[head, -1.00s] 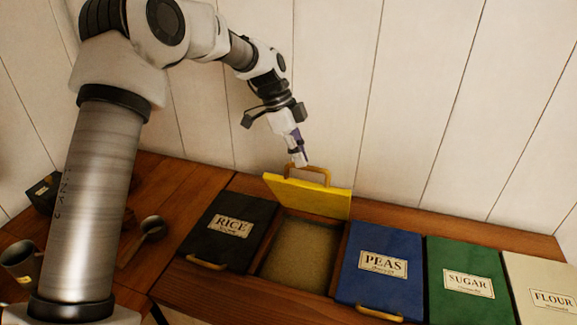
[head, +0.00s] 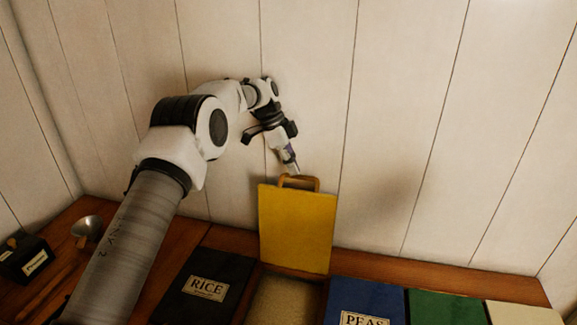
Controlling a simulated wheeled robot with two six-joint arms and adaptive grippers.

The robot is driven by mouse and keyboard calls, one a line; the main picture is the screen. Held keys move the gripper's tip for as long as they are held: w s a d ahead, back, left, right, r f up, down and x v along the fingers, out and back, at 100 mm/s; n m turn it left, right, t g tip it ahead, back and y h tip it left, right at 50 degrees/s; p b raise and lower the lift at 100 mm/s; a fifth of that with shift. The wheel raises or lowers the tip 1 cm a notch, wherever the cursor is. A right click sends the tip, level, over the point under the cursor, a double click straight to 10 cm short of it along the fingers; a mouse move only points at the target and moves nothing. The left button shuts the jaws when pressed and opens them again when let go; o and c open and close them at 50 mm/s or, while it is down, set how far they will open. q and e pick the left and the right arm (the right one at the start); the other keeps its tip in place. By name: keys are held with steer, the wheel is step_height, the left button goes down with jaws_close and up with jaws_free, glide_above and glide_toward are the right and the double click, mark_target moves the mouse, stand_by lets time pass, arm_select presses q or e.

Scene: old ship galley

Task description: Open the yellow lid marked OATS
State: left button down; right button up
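The yellow lid (head: 297,229) stands raised, close to upright, at the back of its bin, with its underside or face plain and no lettering visible. Its wooden handle (head: 300,181) is at the top edge. My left gripper (head: 290,168) is at the handle, its fingertips close together there; whether they grip it is too small to tell. The open bin below holds a grainy tan fill (head: 285,301). My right gripper is not in view.
The black RICE lid (head: 207,287) is shut on the left. The blue PEAS lid (head: 365,303), a green lid (head: 446,307) and a cream lid (head: 522,313) are shut on the right. A plank wall (head: 410,120) stands close behind. A metal scoop (head: 87,228) and a dark box (head: 24,259) lie at left.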

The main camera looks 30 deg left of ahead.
arm_select(q)
steer(key=shift+s+d+f+g, duration=0.1)
steer(key=shift+s+f+g, duration=0.1)
steer(key=shift+f, duration=0.5)
steer(key=shift+s+d+f+g, duration=0.1)
steer(key=shift+s+f, duration=0.1)
steer(key=shift+f, duration=0.5)
steer(key=c, duration=1.2)
jaws_free()
steer(key=shift+o, duration=0.7)
steer(key=shift+w+f, duration=0.15)
steer(key=shift+w, duration=0.05)
steer(key=shift+w+d+f, duration=0.1)
steer(key=shift+w+f, duration=0.05)
steer(key=shift+w, duration=0.15)
steer(key=shift+c, duration=0.6)
steer(key=shift+a+r, duration=0.2)
steer(key=shift+w+a, duration=0.1)
steer(key=shift+w, duration=0.2)
